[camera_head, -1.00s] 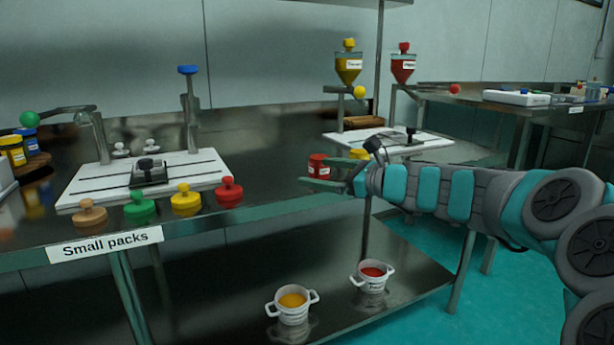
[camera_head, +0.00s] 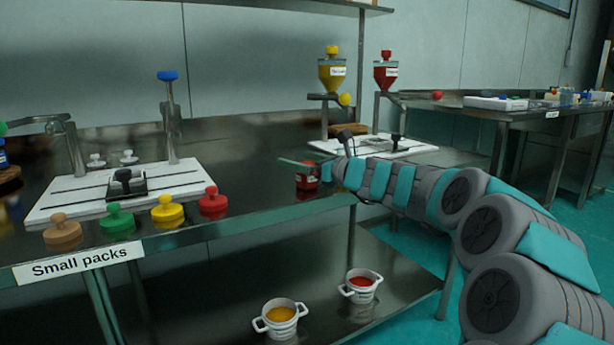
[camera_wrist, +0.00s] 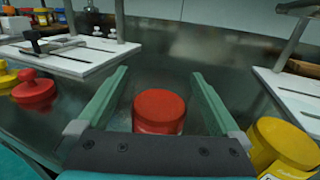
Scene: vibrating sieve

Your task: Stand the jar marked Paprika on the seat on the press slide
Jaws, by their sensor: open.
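A red jar (camera_head: 307,185) stands on the steel bench; its label is too small to read. In the wrist view its red lid (camera_wrist: 159,108) is between the two open fingers of my gripper (camera_wrist: 160,75), with gaps on both sides. In the head view my gripper (camera_head: 305,164) is at the jar's upper part and partly hides it. A yellow jar (camera_wrist: 284,148) stands to the right in the wrist view. A black slide block (camera_head: 126,186) sits on the white grooved board (camera_head: 70,197) at left, near a blue-knobbed press (camera_head: 170,110).
Tan, green, yellow and red knobbed stamps (camera_head: 212,202) line the bench front. A second white board (camera_head: 420,149) lies beneath yellow and red hoppers (camera_head: 386,75) at right. Two white pots (camera_head: 281,318) stand on the lower shelf. Bench between stamps and jar is clear.

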